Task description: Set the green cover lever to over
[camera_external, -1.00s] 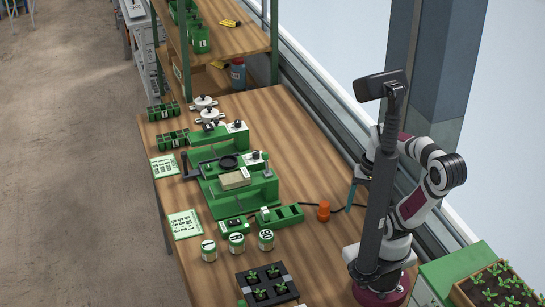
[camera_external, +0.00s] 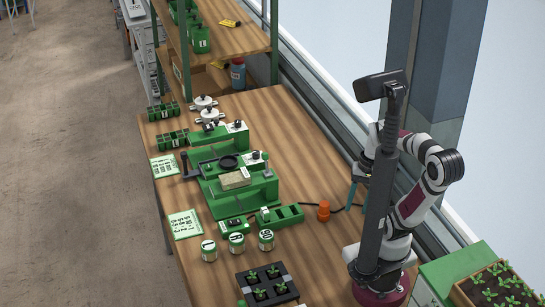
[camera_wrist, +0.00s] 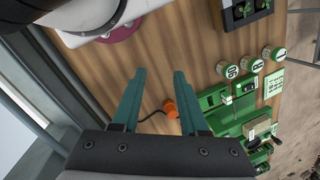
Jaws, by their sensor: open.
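The green tray seeder (camera_external: 235,185) stands mid-table, with a black-handled lever (camera_external: 185,166) sticking up at its left end. A green control box (camera_external: 236,224) with small controls sits in front of it, and shows in the wrist view (camera_wrist: 243,87). A small pale lever-like part (camera_wrist: 227,99) stands on that box. I cannot tell for sure which one is the cover lever, nor read its setting. My gripper (camera_wrist: 160,74) is open and empty, its teal fingers apart above the bare right side of the table, well away from the seeder. It also shows in the external view (camera_external: 353,193).
An orange knob-like object (camera_external: 323,210) with a black cable stands between my arm and the control box. Several labelled tins (camera_external: 237,243) and a black seedling tray (camera_external: 267,283) are at the front. A wooden shelf (camera_external: 230,45) stands behind.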

